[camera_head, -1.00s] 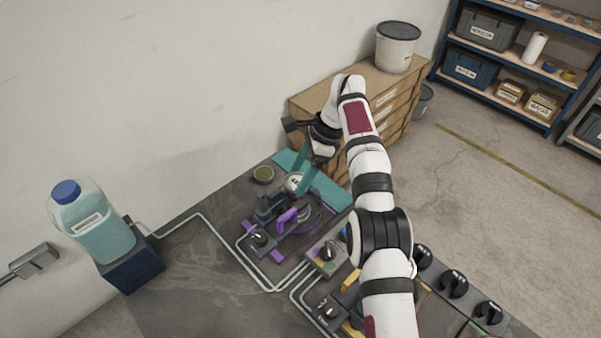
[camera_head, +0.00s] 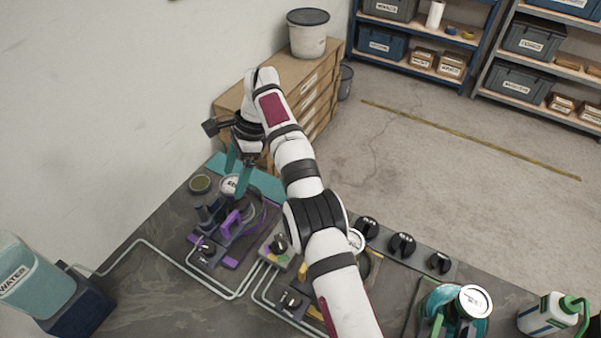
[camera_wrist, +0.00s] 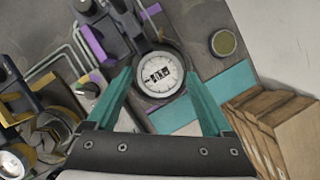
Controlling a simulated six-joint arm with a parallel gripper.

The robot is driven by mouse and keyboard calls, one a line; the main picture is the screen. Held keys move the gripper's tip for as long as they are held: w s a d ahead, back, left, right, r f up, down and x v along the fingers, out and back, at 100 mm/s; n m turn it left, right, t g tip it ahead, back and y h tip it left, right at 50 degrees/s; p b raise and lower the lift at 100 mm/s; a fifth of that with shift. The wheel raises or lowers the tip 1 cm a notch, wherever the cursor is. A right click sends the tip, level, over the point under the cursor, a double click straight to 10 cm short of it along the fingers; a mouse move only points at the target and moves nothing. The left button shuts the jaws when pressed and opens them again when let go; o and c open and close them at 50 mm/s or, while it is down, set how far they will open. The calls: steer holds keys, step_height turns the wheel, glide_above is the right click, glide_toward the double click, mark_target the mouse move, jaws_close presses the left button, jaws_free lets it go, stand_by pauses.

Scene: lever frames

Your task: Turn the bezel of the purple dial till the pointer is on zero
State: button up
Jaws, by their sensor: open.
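The purple dial's fixture (camera_head: 232,225) stands near the far end of the bench, with purple base strips and a purple handle. Its round white dial (camera_head: 230,184) shows partly beside my gripper in the head view. In the wrist view the dial face (camera_wrist: 159,74) lies between the fingers, with a dark ring around it; the pointer's exact reading is too small to tell. My gripper (camera_head: 239,172) is open, its two teal fingers pointing down over the dial. In the wrist view the gripper (camera_wrist: 160,90) has one finger on each side of the dial; I cannot tell whether they touch it.
A teal mat (camera_head: 264,180) lies at the bench's far end, beside a small round olive-topped pot (camera_head: 200,183). A wooden drawer cabinet (camera_head: 235,101) stands beyond. A yellow fixture (camera_wrist: 40,125) and several black knobs (camera_head: 402,245) are nearby. A water jug (camera_head: 30,285) stands at left.

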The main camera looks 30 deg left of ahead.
steer(key=m, duration=0.1)
steer(key=m+y, duration=0.1)
steer(key=m, duration=0.1)
steer(key=shift+s+d+r+t, duration=0.1)
steer(key=shift+s+d+t, duration=0.05)
steer(key=shift+t, duration=0.25)
steer(key=m, duration=0.2)
steer(key=m+t, duration=0.1)
steer(key=m, duration=0.1)
steer(key=shift+s+m+y, duration=0.2)
steer(key=shift+m+y, duration=0.1)
steer(key=shift+y, duration=0.1)
steer(key=s+v, duration=0.1)
steer(key=v, duration=1.5)
steer(key=s+d+r+n+t+h, duration=0.1)
steer(key=s+d+n, duration=0.2)
steer(key=d, duration=2)
steer(key=shift+r+n+t, duration=0.25)
steer(key=shift+n+t, duration=0.05)
steer(key=shift+n, duration=0.3)
steer(key=shift+d, duration=0.1)
